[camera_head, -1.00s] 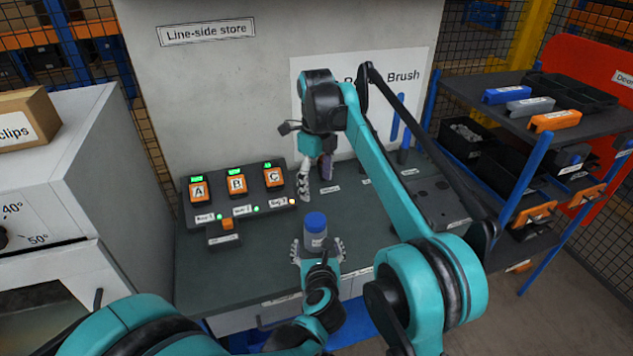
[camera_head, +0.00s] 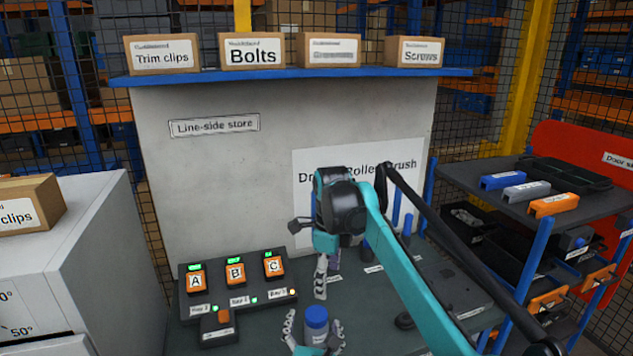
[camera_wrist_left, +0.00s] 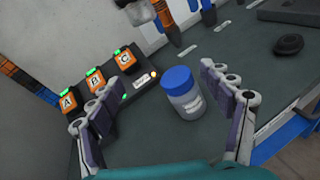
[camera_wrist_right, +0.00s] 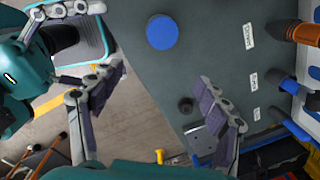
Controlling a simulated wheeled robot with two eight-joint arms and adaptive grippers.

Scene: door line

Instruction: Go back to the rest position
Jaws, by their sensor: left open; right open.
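My left gripper (camera_head: 312,338) is low in the head view, with its fingers apart on either side of a blue-lidded jar (camera_head: 316,324). In the left wrist view the jar (camera_wrist_left: 183,95) stands upright on the bench between the open fingers (camera_wrist_left: 168,112), with gaps on both sides. My right gripper (camera_head: 325,272) hangs above the bench, partly hidden behind its own arm. In the right wrist view its fingers (camera_wrist_right: 160,112) are wide apart with nothing between them. The jar's blue lid (camera_wrist_right: 162,32) shows beyond them.
A panel with orange blocks A (camera_head: 195,281), B (camera_head: 235,273) and C (camera_head: 273,266) stands at the bench's left. A grey cabinet (camera_head: 110,240) is on the left. A shelf rack (camera_head: 490,160) stands right. Boxes line the blue top shelf (camera_head: 290,76).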

